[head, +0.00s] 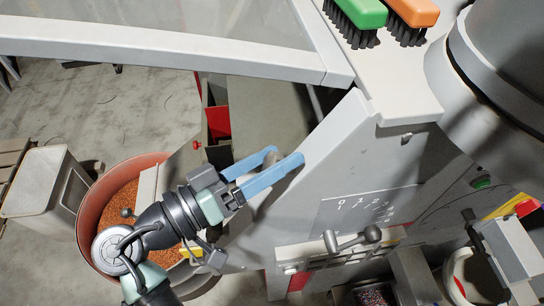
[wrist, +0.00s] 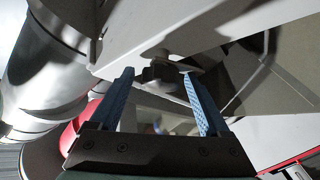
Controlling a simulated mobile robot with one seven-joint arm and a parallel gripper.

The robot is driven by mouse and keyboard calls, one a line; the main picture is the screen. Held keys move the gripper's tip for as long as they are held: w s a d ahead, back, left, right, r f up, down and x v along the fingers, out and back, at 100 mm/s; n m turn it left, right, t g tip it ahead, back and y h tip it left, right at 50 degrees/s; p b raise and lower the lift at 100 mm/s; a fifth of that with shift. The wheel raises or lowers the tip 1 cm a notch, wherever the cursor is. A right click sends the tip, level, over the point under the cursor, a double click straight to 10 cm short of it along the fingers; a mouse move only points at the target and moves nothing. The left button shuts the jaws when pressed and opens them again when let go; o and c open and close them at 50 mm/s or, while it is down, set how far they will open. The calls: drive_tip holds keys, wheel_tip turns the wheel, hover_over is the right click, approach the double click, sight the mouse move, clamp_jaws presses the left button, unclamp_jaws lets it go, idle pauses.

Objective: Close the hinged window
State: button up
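The hinged window is a clear pane in a light grey frame (head: 170,46); it spans the upper left of the head view, swung out from the grey machine housing (head: 350,150). My gripper (head: 284,157) is below the window's right end, beside the housing's sloping edge. Its two blue fingers are apart. In the wrist view, a dark knob-like part (wrist: 158,72) shows between or just beyond the fingertips of my gripper (wrist: 158,77); I cannot tell whether they touch it or whether it belongs to the window.
Green (head: 357,12) and orange (head: 414,10) brushes lie on top of the housing. A large grey cylinder (head: 500,60) stands at right. A lever (head: 352,239) sits on the housing front. A round tub of orange granules (head: 112,200) and a grey bin (head: 40,184) stand at lower left.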

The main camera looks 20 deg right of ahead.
drive_tip(key=shift+a+f+b, duration=0.1)
drive_tip(key=shift+a+b, duration=0.3)
drive_tip(key=shift+a, duration=0.05)
drive_tip(key=s+a+b, duration=0.2)
drive_tip(key=a+b, duration=0.2)
drive_tip(key=a, duration=0.7)
drive_tip(key=shift+s+a+b, duration=0.2)
drive_tip(key=shift+a+b, duration=0.2)
